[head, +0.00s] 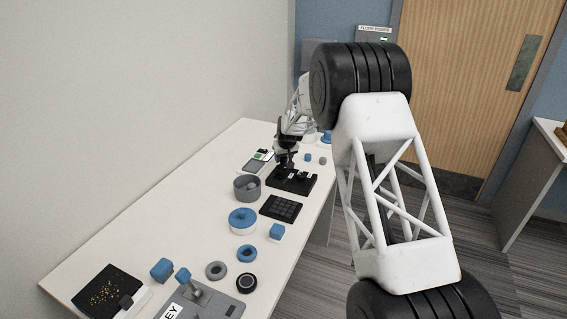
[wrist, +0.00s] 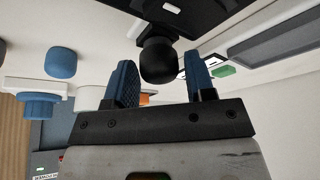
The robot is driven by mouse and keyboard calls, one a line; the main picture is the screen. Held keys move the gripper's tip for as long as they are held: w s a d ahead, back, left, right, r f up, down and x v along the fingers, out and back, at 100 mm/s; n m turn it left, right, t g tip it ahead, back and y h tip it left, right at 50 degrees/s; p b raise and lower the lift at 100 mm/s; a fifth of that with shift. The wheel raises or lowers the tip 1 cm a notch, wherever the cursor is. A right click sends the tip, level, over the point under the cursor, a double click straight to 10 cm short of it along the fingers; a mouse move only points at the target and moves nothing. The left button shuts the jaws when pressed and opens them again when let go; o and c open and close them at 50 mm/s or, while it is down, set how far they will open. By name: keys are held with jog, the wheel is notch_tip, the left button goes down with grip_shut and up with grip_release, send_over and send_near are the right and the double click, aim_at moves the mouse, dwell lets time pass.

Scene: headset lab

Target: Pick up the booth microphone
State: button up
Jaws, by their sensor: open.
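A black rounded head on a short neck, which looks like the booth microphone (wrist: 158,60), shows in the wrist view beside a black tray (wrist: 205,12) with a white label. My gripper (wrist: 163,75) is open, with its two blue-padded fingers to the left and right of the black head in that picture. I cannot tell whether either finger touches it. In the head view, my gripper (head: 286,160) is low over the black tray (head: 290,186) on the white table. Small dark shapes stand on that tray, and the microphone is hard to pick out among them.
A device with a green screen (head: 258,161), a grey bowl (head: 247,193) and a black keypad (head: 281,208) lie close to the tray. Small blue pieces (head: 308,157) stand just beyond it.

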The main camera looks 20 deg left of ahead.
jog(key=shift+c, duration=0.2)
dwell(0.3)
jog(key=c, duration=0.6)
jog(key=shift+r, duration=0.15)
jog(key=shift+c, duration=0.3)
notch_tip(320, 180, up, 10)
jog(key=shift+f, duration=0.15)
jog(key=shift+s, duration=0.15)
dwell(0.8)
jog(key=s+d, duration=0.2)
jog(key=s, duration=0.8)
jog(key=shift+s+d, duration=0.25)
jog(key=shift+s, duration=0.1)
dwell(0.4)
dwell(0.6)
